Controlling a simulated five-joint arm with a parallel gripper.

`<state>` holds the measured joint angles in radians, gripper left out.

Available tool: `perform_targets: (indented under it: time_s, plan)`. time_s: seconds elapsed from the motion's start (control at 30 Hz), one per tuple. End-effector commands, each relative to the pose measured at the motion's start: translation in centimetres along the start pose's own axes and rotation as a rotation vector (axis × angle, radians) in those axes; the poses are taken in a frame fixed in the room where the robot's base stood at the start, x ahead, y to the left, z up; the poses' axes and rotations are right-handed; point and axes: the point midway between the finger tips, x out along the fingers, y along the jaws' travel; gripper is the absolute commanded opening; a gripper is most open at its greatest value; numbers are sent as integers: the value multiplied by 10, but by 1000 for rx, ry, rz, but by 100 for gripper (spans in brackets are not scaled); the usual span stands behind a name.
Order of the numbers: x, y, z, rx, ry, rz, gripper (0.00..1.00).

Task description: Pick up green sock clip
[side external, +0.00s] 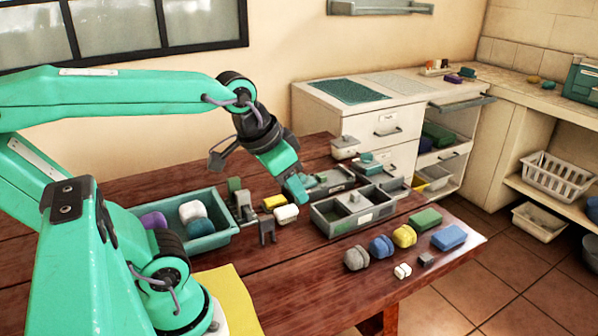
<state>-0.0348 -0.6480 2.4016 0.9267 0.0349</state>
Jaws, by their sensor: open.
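I cannot tell for certain which item is the green sock clip. A small dark green piece (234,186) stands by the right end of the teal tray, behind a grey clip-like piece (243,207). A larger green block (425,219) lies at the table's right side. My gripper (256,174) is open and empty above the table. Its teal jaw reaches down toward the grey divided box, and its grey jaw is spread out to the left. The dark green piece is below my gripper; the green block is far to its right.
The teal tray (212,241) holds purple, white and blue items. Yellow and white blocks (286,214) and another grey clip-like piece (267,231) lie near it. A grey divided box (331,226) stands mid-table. Round bundles (381,247) and a blue block (448,237) line the right edge.

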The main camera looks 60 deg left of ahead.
Motion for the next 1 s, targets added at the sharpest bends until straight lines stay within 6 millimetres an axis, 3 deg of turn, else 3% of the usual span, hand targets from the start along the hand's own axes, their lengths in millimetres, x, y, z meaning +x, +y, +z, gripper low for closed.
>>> perform_targets:
  time_s: [0.47, 1.0]
  plan:
    - [12, -44, -92, 6, -109, -38, 42]
    - [66, -122, -174, 11, -233, -52, 42]
